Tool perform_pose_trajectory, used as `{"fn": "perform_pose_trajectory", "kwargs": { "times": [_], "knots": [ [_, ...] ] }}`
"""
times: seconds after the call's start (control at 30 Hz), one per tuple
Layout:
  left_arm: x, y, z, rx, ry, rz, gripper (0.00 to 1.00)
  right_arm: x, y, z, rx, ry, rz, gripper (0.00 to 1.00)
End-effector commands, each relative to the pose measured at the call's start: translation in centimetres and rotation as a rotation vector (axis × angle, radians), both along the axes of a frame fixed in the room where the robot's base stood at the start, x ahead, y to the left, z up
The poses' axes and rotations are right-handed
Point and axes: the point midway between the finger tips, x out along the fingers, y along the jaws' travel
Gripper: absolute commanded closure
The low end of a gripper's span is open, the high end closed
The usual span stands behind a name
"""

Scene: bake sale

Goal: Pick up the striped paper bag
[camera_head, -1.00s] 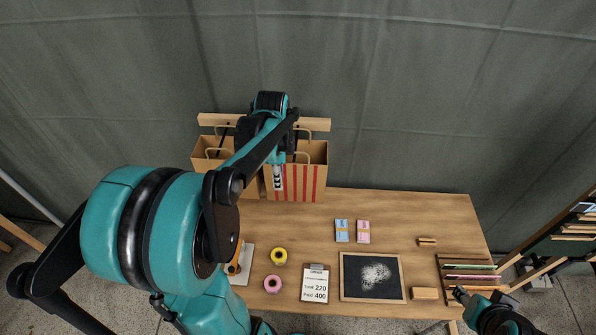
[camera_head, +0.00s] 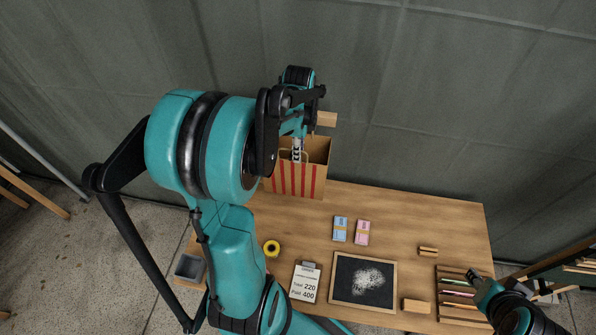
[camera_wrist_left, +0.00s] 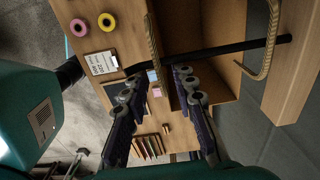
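The striped paper bag (camera_head: 297,183) is brown with red vertical stripes and stands upright at the back of the table, its top open. My left gripper (camera_head: 298,150) reaches down over its opening from above. In the left wrist view, the left gripper (camera_wrist_left: 160,88) is open, its fingers apart. The bag's near wall and one rope handle (camera_wrist_left: 155,45) run between the fingers, with no visible grip on them. The other handle (camera_wrist_left: 263,45) arches over the far side. My right gripper (camera_head: 478,277) is at the lower right by the wooden rack; its finger state is unclear.
A black rod (camera_wrist_left: 225,52) crosses above the bag's opening near the fingers. A wooden bar (camera_head: 327,119) is behind the bag. Blue and pink bundles (camera_head: 351,231), a clipboard (camera_head: 305,283), a chalkboard (camera_head: 362,280) and a yellow ring (camera_head: 271,248) lie in front.

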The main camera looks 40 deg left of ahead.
Motion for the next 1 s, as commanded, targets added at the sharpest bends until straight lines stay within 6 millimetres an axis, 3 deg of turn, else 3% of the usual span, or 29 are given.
{"fn": "perform_pose_trajectory", "kwargs": {
  "times": [0.6,0.87,0.9,1.0],
  "knots": [
    [0.0,0.0,-7.6,0.000,0.000,0.000,0.73,0.0,0.0,-0.8,0.000,0.000,0.000,0.60],
    [-0.1,0.0,-8.0,0.000,0.000,0.000,0.73,0.0,0.0,-0.8,0.000,0.000,0.000,0.60],
    [-0.1,0.0,-8.0,0.000,0.000,0.000,0.76,0.0,0.0,-0.8,0.000,0.000,0.000,0.60],
    [-0.1,0.0,-8.0,0.000,0.000,0.000,1.00,0.0,0.0,-0.8,0.000,0.000,0.000,0.60]
  ]
}}
